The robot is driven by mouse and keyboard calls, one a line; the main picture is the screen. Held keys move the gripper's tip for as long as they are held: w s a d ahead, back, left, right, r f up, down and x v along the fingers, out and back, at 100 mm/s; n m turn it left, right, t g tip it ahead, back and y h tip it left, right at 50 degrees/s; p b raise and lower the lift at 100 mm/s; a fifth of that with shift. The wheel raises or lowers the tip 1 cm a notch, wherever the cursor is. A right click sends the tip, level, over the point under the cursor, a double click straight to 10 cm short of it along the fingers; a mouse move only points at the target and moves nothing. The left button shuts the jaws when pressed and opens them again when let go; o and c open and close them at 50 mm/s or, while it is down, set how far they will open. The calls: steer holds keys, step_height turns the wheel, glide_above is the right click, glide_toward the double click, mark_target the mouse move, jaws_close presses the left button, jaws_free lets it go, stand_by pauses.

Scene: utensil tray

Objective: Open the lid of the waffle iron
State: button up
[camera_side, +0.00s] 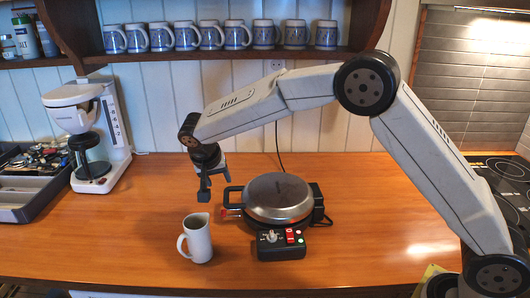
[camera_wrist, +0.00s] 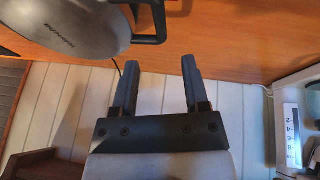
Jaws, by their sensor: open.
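The waffle iron (camera_side: 279,198) stands on the wooden counter with its round metal lid down. Its black handle (camera_side: 233,197) sticks out to the left, and a red part shows just below it. In the wrist view the lid (camera_wrist: 62,28) is at the upper left, with the handle (camera_wrist: 151,22) beside it. My gripper (camera_side: 204,195) points down, left of the handle and apart from it. In the wrist view its two fingers (camera_wrist: 158,68) are spread with nothing between them.
A white pitcher (camera_side: 197,238) stands in front of my gripper, left of the iron's control box (camera_side: 281,243). A coffee maker (camera_side: 92,135) and a utensil tray (camera_side: 30,190) are at the left. Mugs (camera_side: 237,35) line the shelf above. The front right counter is clear.

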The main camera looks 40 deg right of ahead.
mark_target(226, 196)
steer(key=shift+x, duration=3.9)
jaws_close()
